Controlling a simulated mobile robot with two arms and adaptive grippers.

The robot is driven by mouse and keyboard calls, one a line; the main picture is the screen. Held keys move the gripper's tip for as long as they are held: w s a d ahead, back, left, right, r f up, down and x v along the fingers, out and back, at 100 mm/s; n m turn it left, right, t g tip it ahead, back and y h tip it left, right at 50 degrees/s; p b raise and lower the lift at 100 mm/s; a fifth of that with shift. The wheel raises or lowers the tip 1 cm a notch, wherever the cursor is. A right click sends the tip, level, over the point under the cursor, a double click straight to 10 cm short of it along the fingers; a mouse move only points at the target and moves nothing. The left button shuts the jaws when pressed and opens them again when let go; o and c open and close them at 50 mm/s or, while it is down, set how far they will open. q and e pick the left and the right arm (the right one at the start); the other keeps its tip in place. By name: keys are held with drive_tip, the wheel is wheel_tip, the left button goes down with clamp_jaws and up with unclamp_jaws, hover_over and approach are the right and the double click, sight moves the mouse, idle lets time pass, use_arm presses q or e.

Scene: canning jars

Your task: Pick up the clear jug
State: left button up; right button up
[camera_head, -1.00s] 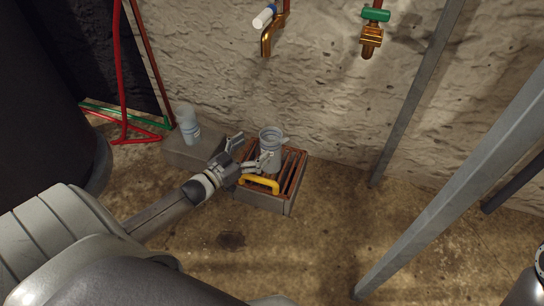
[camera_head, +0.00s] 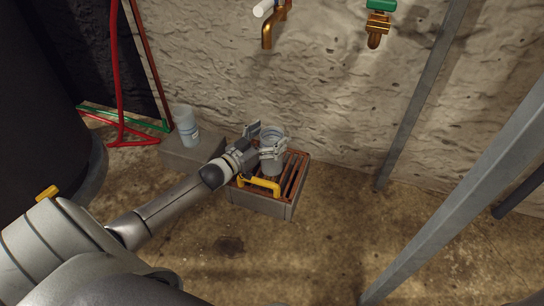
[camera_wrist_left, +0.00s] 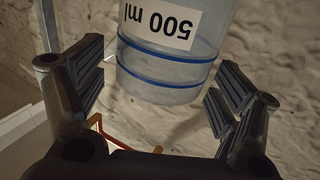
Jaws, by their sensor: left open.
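A clear jug (camera_head: 270,160) with blue bands stands upright on a rusty slatted grate (camera_head: 292,172) over a grey block. My left gripper (camera_head: 265,142) is open at the jug, with one finger behind its left side and the other across its front right. In the left wrist view the jug (camera_wrist_left: 165,65) sits between the two open fingers (camera_wrist_left: 158,88); its "500 ml" label appears upside down. Gaps show between jug and fingers there. A second clear container (camera_head: 187,124) stands on a concrete block to the left. My right gripper does not show.
A brass tap (camera_head: 268,30) and a green-handled tap (camera_head: 378,25) are on the rough wall above. Grey metal posts (camera_head: 425,95) stand at the right. The floor in front is clear.

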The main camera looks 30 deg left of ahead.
use_arm(q)
drive_tip(key=c, duration=1.5)
drive_tip(key=shift+o, duration=0.2)
drive_tip(key=shift+r, duration=0.15)
